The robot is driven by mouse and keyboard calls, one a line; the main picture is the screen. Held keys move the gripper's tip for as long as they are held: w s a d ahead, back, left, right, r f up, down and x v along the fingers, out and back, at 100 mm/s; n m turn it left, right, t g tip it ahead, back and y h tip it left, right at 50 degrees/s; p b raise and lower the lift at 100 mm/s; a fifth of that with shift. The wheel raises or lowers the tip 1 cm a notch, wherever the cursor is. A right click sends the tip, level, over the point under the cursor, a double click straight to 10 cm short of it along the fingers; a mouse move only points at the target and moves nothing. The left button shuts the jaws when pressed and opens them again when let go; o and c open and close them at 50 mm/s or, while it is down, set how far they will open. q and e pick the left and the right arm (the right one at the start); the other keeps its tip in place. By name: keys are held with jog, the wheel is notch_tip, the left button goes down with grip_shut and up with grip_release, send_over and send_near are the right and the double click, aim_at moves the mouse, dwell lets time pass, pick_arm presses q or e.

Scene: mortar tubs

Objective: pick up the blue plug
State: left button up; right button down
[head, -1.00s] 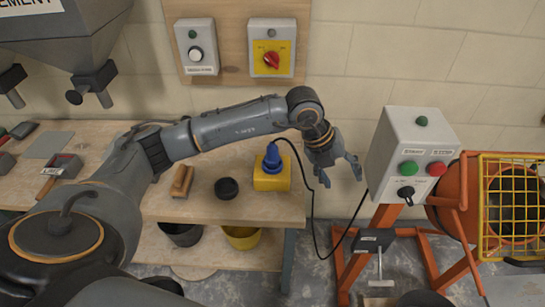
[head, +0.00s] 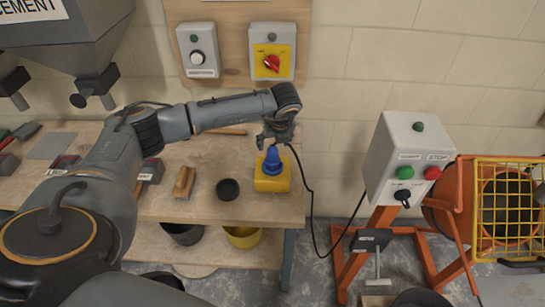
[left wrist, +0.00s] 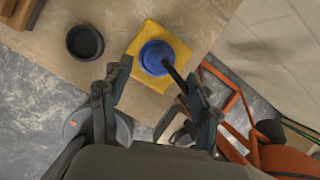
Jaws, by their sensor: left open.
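The blue plug (head: 272,161) stands upright on a yellow block (head: 271,184) at the right end of the wooden bench, with a black cable running off to the right. In the left wrist view the blue plug (left wrist: 156,57) sits ahead of the fingers, on the yellow block (left wrist: 134,70). My left gripper (head: 277,140) points down just above and behind the plug. In the left wrist view its fingers (left wrist: 150,98) are spread with nothing between them. I cannot tell whether a finger touches the plug or cable. My right gripper does not show.
A black cup (head: 228,189) and a wooden float (head: 184,182) stand left of the yellow block. The cable (head: 310,205) hangs off the bench's right edge towards a grey control box (head: 409,160) on an orange frame. A yellow-red switch (head: 272,62) is on the wall behind.

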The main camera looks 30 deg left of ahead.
aim_at(273, 146)
pick_arm(q)
jog(key=shift+w+a+f+p, duration=0.1)
jog(key=shift+f+p, duration=0.15)
jog(key=shift+p, duration=0.1)
jog(key=p+x, duration=0.1)
jog(key=x, duration=0.2)
jog(key=shift+w+f+p, duration=0.15)
jog(key=shift+w+p, duration=0.05)
jog(key=shift+p, duration=0.15)
jog(key=shift+w+a+f, duration=0.1)
jog(key=shift+a+f, duration=0.1)
jog(key=shift+f, duration=0.4)
jog(key=shift+r, duration=0.1)
grip_shut()
